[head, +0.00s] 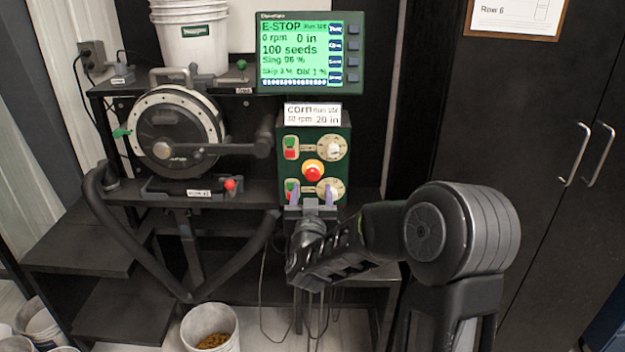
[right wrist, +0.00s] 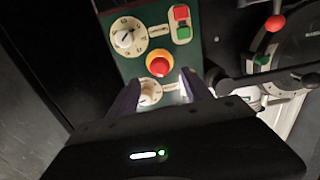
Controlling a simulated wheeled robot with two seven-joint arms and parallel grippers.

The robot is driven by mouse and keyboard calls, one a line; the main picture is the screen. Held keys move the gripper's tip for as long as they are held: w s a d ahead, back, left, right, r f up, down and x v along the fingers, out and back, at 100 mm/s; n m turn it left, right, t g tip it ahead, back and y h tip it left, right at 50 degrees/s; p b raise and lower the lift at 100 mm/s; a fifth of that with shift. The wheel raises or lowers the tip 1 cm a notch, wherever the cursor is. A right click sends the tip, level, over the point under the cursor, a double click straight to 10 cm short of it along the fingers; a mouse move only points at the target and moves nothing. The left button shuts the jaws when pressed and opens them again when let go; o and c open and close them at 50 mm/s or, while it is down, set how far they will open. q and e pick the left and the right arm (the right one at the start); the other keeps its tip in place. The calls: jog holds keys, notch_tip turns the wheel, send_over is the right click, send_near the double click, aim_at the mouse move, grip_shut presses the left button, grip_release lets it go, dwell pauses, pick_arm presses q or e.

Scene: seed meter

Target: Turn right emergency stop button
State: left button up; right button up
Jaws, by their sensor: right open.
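The emergency stop button (head: 313,171) is a red mushroom knob with a yellow collar in the middle of the green control box (head: 339,140). In the right wrist view the red button (right wrist: 159,66) sits just beyond my fingertips. My right gripper (head: 311,202) is open at the lower part of the box, below the button, with its fingers apart. In the right wrist view the open right gripper (right wrist: 160,84) frames the lower dial (right wrist: 150,92), and the button lies between and past the tips. I cannot see it touching the button. My left gripper is not in view.
A screen (head: 310,50) above reads E-STOP and 0 rpm. Dials and red-green switches (head: 291,147) surround the button. A seed meter drum (head: 178,132) with a crank stands to the left. A black cabinet (head: 500,120) stands right; a bucket (head: 210,328) is on the floor.

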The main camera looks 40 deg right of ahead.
aim_at(312, 176)
jog(key=x, duration=0.6)
jog(key=shift+p, duration=0.4)
jog(key=shift+c, duration=0.4)
grip_shut()
